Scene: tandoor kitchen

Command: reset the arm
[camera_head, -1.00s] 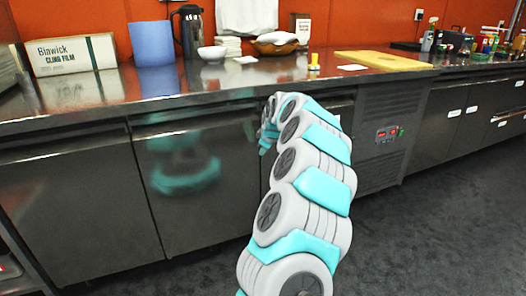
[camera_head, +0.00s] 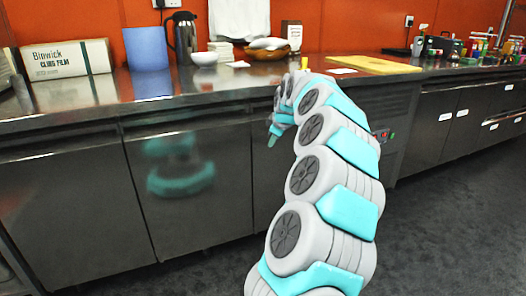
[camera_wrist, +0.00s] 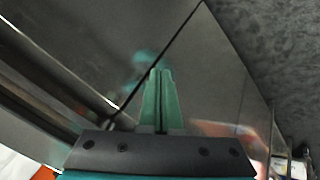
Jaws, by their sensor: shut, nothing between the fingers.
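My gripper (camera_wrist: 160,98) shows in the wrist view with its two green fingers together and nothing between them. Behind the fingers are the dark metal cabinet doors. In the head view my gripper (camera_head: 272,136) is small, at the end of my white and teal arm, in front of the cabinet fronts and a little below the counter edge. It points downward, and part of it is hidden by the arm's own links.
The steel counter (camera_head: 225,84) runs across the view. It carries a cling film box (camera_head: 68,60), a blue container (camera_head: 149,62), a black jug (camera_head: 184,36), a white bowl (camera_head: 205,58) and a yellow board (camera_head: 375,64). Grey floor (camera_head: 450,220) is open at right.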

